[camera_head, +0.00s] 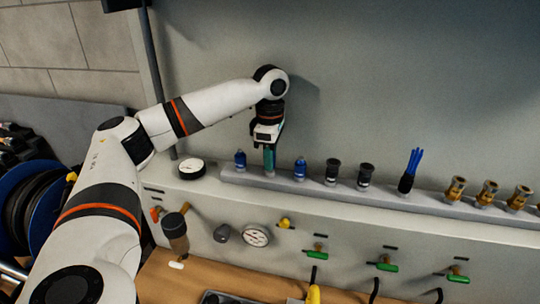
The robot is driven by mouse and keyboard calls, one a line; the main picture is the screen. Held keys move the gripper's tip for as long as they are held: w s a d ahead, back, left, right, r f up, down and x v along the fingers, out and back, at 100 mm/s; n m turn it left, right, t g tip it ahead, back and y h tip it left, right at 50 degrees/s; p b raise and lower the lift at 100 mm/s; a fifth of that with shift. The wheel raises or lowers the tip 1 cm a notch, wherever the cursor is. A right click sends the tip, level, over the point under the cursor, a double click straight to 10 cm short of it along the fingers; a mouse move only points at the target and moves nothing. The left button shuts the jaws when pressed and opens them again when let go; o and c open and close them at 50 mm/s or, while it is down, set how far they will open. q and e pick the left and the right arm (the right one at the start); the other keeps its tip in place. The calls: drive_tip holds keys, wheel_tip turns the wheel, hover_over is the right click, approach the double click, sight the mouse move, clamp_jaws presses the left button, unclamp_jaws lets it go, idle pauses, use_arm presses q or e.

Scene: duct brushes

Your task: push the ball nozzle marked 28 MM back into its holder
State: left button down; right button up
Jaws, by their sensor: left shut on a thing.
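My left gripper (267,143) points down over the left part of a long grey holder rail (318,188) and is shut on a slim teal-green piece (269,158). The piece is upright, between two short blue pieces, one on its left (240,159) and one on its right (300,168). Its lower end is at the rail; I cannot tell how deep it sits. The gripper hides its top. No 28 MM marking is readable, so I cannot confirm that it is the ball nozzle. My right gripper is not in view.
Along the rail to the right stand black fittings (332,172), a blue-bristled brush (410,170) and several brass fittings (455,189). A round gauge (191,168) lies left of the rail. Below are green-handled valves (386,264) and a wooden bench (160,284). The wall above is bare.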

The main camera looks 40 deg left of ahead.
use_arm(q)
drive_tip(key=shift+f, duration=0.5)
drive_tip(key=c, duration=1.1)
unclamp_jaws()
wheel_tip(320, 180, up, 6)
drive_tip(key=shift+r+b, duration=0.15)
drive_tip(key=shift+b, duration=0.65)
wheel_tip(320, 180, up, 5)
drive_tip(key=shift+p, duration=0.8)
drive_tip(key=shift+r, duration=0.4)
